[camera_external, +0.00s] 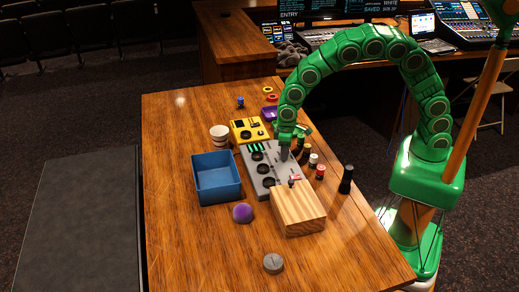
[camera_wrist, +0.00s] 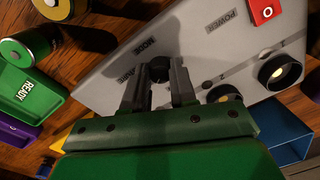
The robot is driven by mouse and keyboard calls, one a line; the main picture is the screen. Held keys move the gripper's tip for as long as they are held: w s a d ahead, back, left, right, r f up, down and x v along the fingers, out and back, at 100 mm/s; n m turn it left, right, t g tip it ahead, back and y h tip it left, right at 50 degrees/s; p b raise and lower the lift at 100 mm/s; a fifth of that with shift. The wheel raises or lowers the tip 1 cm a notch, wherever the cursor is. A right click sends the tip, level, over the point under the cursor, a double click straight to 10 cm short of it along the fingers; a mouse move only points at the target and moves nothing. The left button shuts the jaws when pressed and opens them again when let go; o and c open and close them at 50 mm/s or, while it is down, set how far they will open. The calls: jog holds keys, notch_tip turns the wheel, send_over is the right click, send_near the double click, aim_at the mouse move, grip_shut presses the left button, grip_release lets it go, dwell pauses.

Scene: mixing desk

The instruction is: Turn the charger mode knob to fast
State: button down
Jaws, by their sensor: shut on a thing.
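The grey charger (camera_external: 259,184) lies on the wooden table, and its grey panel fills much of the wrist view (camera_wrist: 205,45). A small dark mode knob (camera_wrist: 159,68) sits on the panel by blurred lettering that seems to read MODE. My gripper (camera_wrist: 160,88) points down at the panel with its two grey fingers on either side of the knob, shut on it. In the external view my gripper (camera_external: 284,153) is over the charger's right side and hides the knob. Which way the knob points cannot be told.
A wooden block (camera_external: 298,210) stands at the charger's near end. A blue bin (camera_external: 213,188) is to its left, a yellow device (camera_external: 246,128) behind it. Several batteries (camera_external: 320,171) stand on the right. A red switch (camera_wrist: 266,11) is on the panel. The table's near left is clear.

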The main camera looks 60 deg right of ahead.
jog(key=shift+f, duration=0.1)
dwell(0.4)
jog(key=c, duration=0.9)
grip_release()
jog(key=shift+r, duration=0.2)
notch_tip(320, 180, up, 7)
jog(key=shift+w+d, duration=0.1)
jog(key=shift+d, duration=0.05)
jog(key=shift+r, duration=0.25)
jog(key=shift+d, duration=0.1)
